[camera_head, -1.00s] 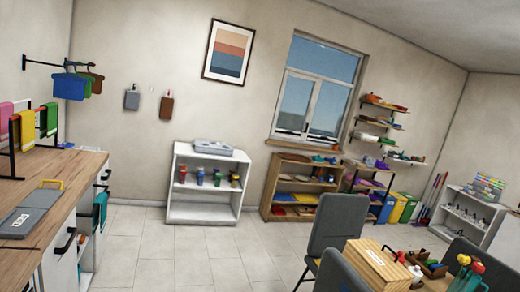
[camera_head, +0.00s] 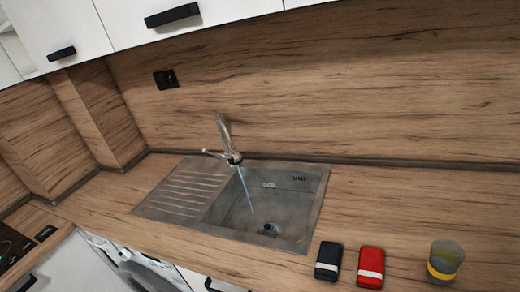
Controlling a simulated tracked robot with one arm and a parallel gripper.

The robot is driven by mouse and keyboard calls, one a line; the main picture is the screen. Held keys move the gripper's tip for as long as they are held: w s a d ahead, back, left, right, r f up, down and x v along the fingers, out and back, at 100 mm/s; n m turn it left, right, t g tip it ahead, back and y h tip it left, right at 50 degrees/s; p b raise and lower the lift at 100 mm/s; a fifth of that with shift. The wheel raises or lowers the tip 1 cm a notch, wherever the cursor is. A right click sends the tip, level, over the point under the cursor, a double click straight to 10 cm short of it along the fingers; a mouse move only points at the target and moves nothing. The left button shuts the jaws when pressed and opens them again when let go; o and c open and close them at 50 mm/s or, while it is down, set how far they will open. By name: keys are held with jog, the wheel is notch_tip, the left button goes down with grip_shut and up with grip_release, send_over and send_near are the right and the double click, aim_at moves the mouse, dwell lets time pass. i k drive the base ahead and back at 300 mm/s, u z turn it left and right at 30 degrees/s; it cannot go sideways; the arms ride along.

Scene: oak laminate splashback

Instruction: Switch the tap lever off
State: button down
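The tap (camera_head: 225,138) stands at the back edge of the sink, in the middle of the picture. A thin blue stream of water (camera_head: 245,190) runs from its spout down into the basin. A slim lever (camera_head: 211,153) sticks out to the left of the tap body. The steel sink (camera_head: 309,206) has a ribbed drainer on the left and a basin with a dark drain on the right. My gripper is not in view.
A dark blue and a red packet (camera_head: 370,267) and a grey cup with a yellow band (camera_head: 444,262) stand on the counter (camera_head: 400,210) right of the sink. White wall cupboards (camera_head: 130,20) hang above. A dark wall socket (camera_head: 166,79) is on the splashback. A washing machine (camera_head: 145,270) is below left.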

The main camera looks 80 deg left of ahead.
aim_at(219, 155)
jog(key=u, duration=0.45)
jog(key=k, duration=1.25)
jog(key=u, duration=1.25)
jog(key=i, duration=1.9)
jog(key=z, duration=0.55)
